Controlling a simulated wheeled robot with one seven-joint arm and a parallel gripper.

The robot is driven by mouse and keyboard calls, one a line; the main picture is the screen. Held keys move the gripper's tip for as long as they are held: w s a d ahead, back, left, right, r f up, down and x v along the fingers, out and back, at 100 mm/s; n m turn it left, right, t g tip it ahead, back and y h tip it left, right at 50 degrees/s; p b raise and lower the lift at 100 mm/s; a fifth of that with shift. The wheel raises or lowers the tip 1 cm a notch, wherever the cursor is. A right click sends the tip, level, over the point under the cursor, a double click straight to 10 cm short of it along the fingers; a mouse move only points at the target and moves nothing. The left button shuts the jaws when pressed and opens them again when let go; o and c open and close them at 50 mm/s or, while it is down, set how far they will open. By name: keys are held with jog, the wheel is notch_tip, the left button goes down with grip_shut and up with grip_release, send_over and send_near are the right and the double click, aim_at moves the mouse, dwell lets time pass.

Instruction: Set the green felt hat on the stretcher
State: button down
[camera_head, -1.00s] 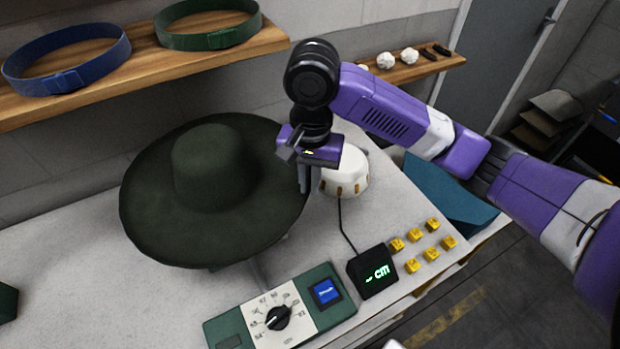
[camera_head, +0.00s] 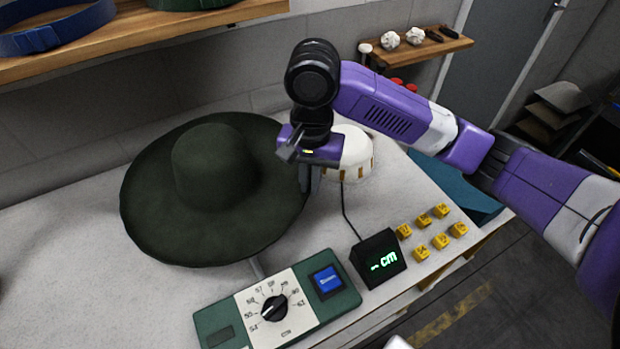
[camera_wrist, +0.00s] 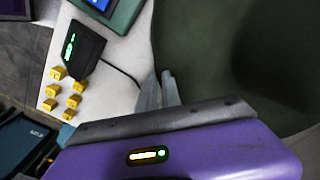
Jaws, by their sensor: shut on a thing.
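The dark green felt hat (camera_head: 215,165) is crown up with a wide round brim, its right edge at my gripper (camera_head: 308,180) in the head view. My gripper is shut on this brim edge. In the wrist view, the fingers (camera_wrist: 160,92) meet the edge of the green brim (camera_wrist: 205,60). The hat appears held above the bench; the gap beneath it is hard to judge. A white dome with gold segments around its base (camera_head: 357,152), apparently the stretcher, stands just right of and behind my gripper, partly hidden by it. The dome is bare where visible.
The pale bench (camera_head: 60,240) is clear at left. In front are a green dial panel (camera_head: 235,318), a black "cm" display (camera_head: 378,260) with a cable, and several yellow blocks (camera_head: 440,210). A wooden shelf (camera_head: 170,30) with blue and green bands is behind.

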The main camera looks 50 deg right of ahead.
jog(key=shift+f+b, duration=1)
jog(key=shift+f, duration=1.8)
jog(key=c, duration=1.5)
grip_release()
jog(key=shift+o, duration=0.2)
notch_tip(320, 180, up, 8)
jog(key=shift+f+p, duration=0.1)
jog(key=shift+p, duration=0.35)
